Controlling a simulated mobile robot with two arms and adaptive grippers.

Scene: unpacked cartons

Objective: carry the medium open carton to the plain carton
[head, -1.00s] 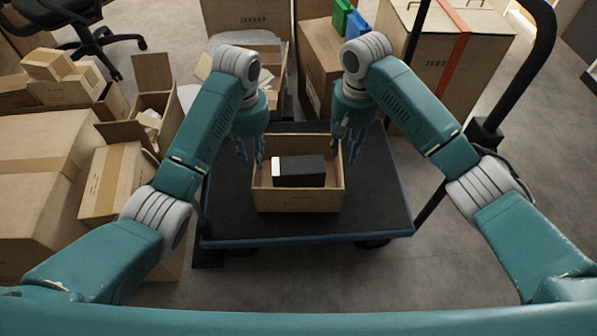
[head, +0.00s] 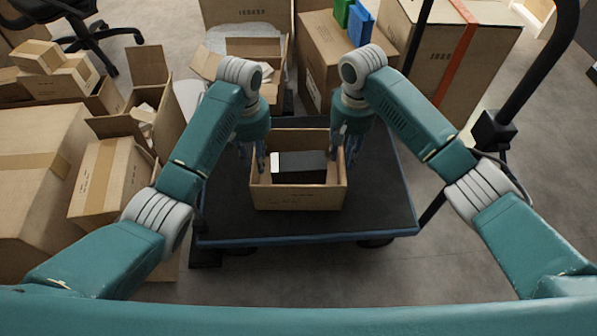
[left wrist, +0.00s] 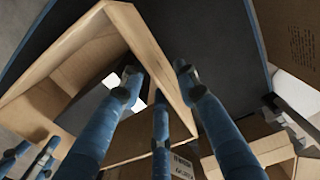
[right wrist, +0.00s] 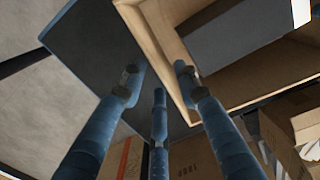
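The medium open carton (head: 297,197) stands on the dark deck of a cart in the head view. A black box with a white end (head: 302,164) lies inside it. My left gripper (head: 252,160) is at the carton's left wall, and my right gripper (head: 345,155) is at its right wall. In the left wrist view, the open fingers (left wrist: 155,75) are on either side of a carton wall. In the right wrist view, the open fingers (right wrist: 156,75) also straddle a wall rim. I cannot tell for sure which carton is the plain one; a large taped carton (head: 35,135) stands at the left.
The cart deck (head: 375,205) has bare room around the carton. A carton with an orange strap (head: 415,45) stands at the back right, beside one with green and blue items (head: 325,60). Opened cartons (head: 155,85) crowd the left. Bare floor shows at the right (head: 540,150).

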